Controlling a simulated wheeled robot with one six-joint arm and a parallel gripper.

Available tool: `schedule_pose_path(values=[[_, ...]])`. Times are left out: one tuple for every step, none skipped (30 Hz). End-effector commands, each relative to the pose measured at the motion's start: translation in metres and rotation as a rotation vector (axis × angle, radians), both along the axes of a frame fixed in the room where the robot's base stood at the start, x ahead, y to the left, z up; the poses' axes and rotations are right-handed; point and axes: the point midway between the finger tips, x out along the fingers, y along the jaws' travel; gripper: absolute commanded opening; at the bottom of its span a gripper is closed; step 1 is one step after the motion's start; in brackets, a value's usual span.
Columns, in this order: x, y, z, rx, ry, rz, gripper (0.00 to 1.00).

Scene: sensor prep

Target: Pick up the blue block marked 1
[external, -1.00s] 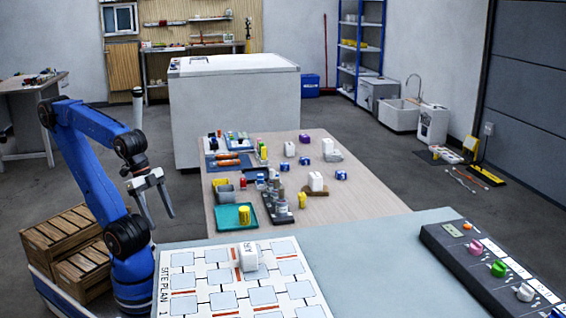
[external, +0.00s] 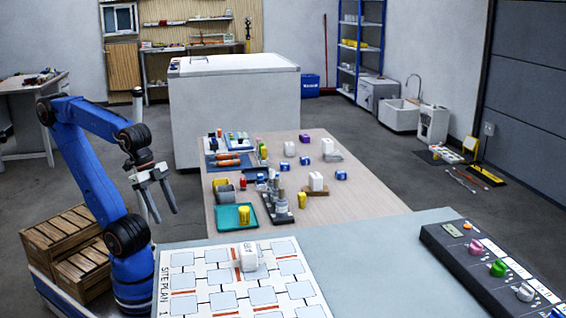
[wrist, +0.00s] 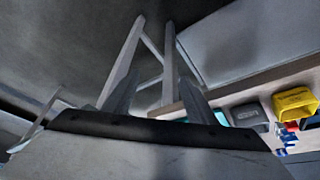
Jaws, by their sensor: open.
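Several small blue blocks with pale markings sit on the wooden table: one at the back middle (external: 304,160), one beside it (external: 284,166), and one at the right (external: 341,175). Their marks are too small to read, so I cannot tell which is marked 1. My gripper (external: 167,216) is open and empty, in the air left of the table and apart from all the blocks. In the wrist view its two fingers (wrist: 155,22) are spread with nothing between them. Small blue things show at that view's right edge, too unclear to identify.
The wooden table (external: 345,207) also bears a teal tray (external: 225,217) with a yellow cup (external: 244,214), a dark stand of grey cylinders (external: 277,207) and white blocks (external: 316,181). In front are a site plan board (external: 185,259) and a button panel (external: 480,262).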

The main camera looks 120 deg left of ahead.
Motion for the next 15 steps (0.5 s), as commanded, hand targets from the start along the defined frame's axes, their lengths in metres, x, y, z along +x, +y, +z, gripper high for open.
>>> schedule_pose_path(values=[[0.012,0.006,0.012,0.001,0.008,0.020,0.52],[0.018,0.010,0.019,0.002,0.014,0.031,0.52],[0.028,0.016,0.030,0.003,0.021,0.048,0.52],[0.036,0.021,0.038,0.003,0.027,0.060,0.52],[0.043,0.027,0.046,0.004,0.034,0.074,0.52],[0.053,0.034,0.056,0.004,0.041,0.089,0.52],[0.061,0.040,0.063,0.004,0.048,0.100,0.52],[0.068,0.045,0.070,0.004,0.054,0.112,0.52],[0.077,0.054,0.080,0.005,0.062,0.128,0.52],[0.085,0.060,0.086,0.005,0.069,0.141,0.52],[0.092,0.067,0.093,0.004,0.073,0.153,0.52],[0.101,0.076,0.102,0.003,0.082,0.170,0.52],[0.109,0.084,0.108,0.003,0.088,0.180,0.52],[0.115,0.091,0.114,0.002,0.094,0.193,0.52],[0.124,0.101,0.122,0.001,0.103,0.208,0.52]])
